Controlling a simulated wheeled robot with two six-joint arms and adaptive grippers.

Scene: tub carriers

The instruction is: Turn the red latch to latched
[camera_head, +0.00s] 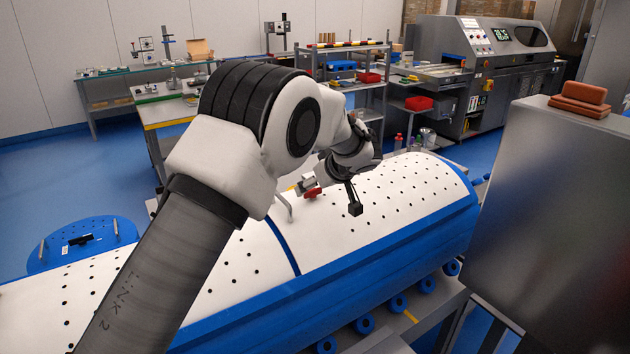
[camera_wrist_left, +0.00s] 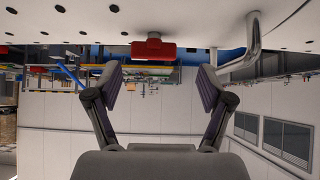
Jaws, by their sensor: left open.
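The red latch (camera_head: 312,193) sits on top of the white, hole-dotted tub carrier (camera_head: 395,215), just right of the blue seam. It also shows in the left wrist view (camera_wrist_left: 153,50), where the picture is upside down, as a red block on a short mount. My left gripper (camera_wrist_left: 160,88) is open and empty. The latch lies ahead of the gap between its fingers, apart from them. In the head view my left arm reaches over the carrier, and its fingers are hard to make out beside the latch. My right gripper is not seen.
A bent metal handle (camera_head: 286,205) stands on the carrier close to the left of the latch; it also shows near one finger in the left wrist view (camera_wrist_left: 248,50). A large grey cabinet (camera_head: 570,200) with brown blocks on top stands at right. A round blue lid (camera_head: 60,242) lies at left.

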